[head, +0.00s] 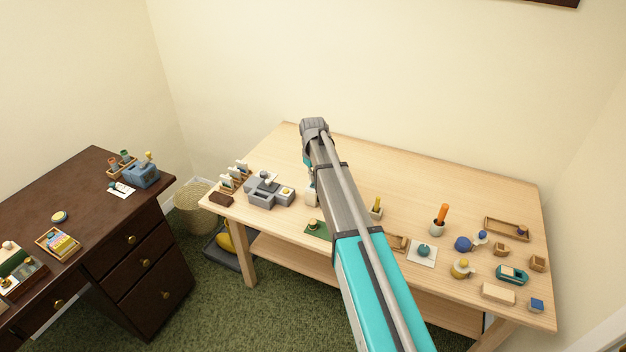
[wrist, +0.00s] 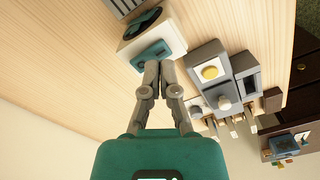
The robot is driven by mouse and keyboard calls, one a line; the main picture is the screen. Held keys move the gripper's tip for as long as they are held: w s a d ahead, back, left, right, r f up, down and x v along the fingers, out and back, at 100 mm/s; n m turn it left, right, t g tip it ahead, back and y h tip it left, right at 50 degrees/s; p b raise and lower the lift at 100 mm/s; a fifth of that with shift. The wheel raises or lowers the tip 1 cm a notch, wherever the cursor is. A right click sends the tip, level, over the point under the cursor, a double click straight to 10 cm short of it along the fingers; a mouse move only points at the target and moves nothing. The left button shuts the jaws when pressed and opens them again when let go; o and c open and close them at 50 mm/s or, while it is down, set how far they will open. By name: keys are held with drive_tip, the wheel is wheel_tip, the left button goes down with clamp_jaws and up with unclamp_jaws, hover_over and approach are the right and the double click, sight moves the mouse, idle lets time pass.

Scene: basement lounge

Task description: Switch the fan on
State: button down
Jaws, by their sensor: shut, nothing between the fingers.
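In the wrist view a white box (wrist: 173,27) with a teal switch-like panel (wrist: 150,55) stands on the wooden table. A grey slatted part (wrist: 124,6) shows behind it, cut off by the frame edge; I cannot tell whether this is the fan. My gripper (wrist: 158,64) is shut and empty, its fingertips at the panel's near edge; I cannot tell if they touch.
A grey block device (head: 264,192) with a pale yellow button stands close to the left, also in the wrist view (wrist: 232,88). Card holders (head: 236,176) stand behind it. A green pad (head: 317,230) lies in front. Several small items crowd the table's right; its back is clear.

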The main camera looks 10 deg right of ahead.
sight(313, 185)
drive_tip(key=shift+r+p, duration=2.35)
drive_tip(key=shift+r, duration=0.25)
drive_tip(key=shift+s, duration=0.1)
drive_tip(key=s+m, duration=0.4)
drive_tip(key=s, duration=2.5)
drive_tip(key=shift+a+m, duration=0.25)
drive_tip(key=shift+m, duration=0.15)
